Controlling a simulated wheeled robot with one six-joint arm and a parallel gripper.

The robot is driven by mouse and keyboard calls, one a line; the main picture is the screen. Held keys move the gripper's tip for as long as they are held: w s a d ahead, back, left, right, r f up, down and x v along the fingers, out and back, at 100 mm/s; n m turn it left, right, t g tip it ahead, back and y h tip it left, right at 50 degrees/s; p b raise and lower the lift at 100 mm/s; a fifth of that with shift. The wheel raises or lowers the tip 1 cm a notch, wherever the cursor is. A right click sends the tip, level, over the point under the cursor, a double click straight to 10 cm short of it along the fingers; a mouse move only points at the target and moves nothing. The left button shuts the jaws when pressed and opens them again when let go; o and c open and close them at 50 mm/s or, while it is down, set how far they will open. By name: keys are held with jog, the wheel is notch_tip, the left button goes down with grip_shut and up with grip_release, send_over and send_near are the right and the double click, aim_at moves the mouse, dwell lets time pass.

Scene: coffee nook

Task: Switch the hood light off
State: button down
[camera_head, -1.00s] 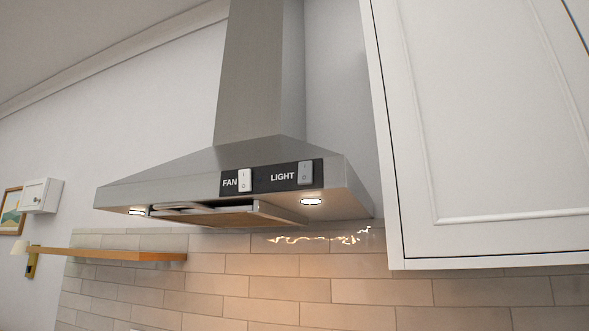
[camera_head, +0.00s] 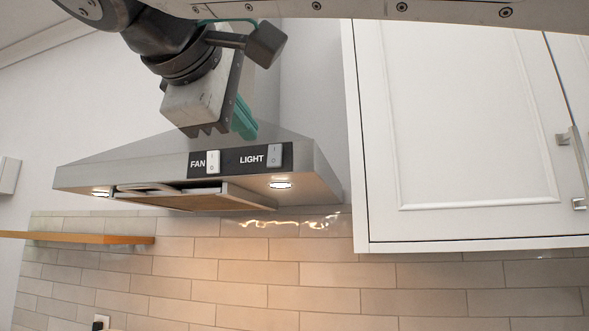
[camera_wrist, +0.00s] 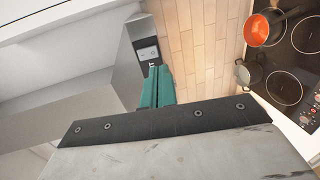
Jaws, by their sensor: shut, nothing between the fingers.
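The steel range hood (camera_head: 90,179) hangs on the wall with a black switch panel on its front. The light switch (camera_head: 274,155), a grey rocker, is at the panel's right beside the word LIGHT. The fan switch (camera_head: 213,161), a white rocker, is at its left. The hood lamps (camera_head: 281,185) glow underneath. My gripper (camera_head: 247,130), with green fingers, is shut and empty, above the panel in the head view and apparently in front of the hood. In the wrist view my gripper (camera_wrist: 155,75) points toward the panel (camera_wrist: 147,50), partly covering it.
A white cabinet (camera_head: 455,130) stands close to the hood's right. A wooden shelf (camera_head: 80,237) is on the tiled wall at left.

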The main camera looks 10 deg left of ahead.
aim_at(272, 160)
jog(key=shift+s+a+r+t, duration=0.3)
jog(key=shift+s+a+r, duration=0.5)
jog(key=shift+s+r, duration=0.25)
jog(key=shift+f, duration=0.15)
jog(key=w, duration=0.4)
jog(key=w+f, duration=0.1)
jog(key=w, duration=0.4)
jog(key=w+d+f, duration=0.1)
jog(key=w, duration=0.3)
jog(key=shift+w, duration=0.4)
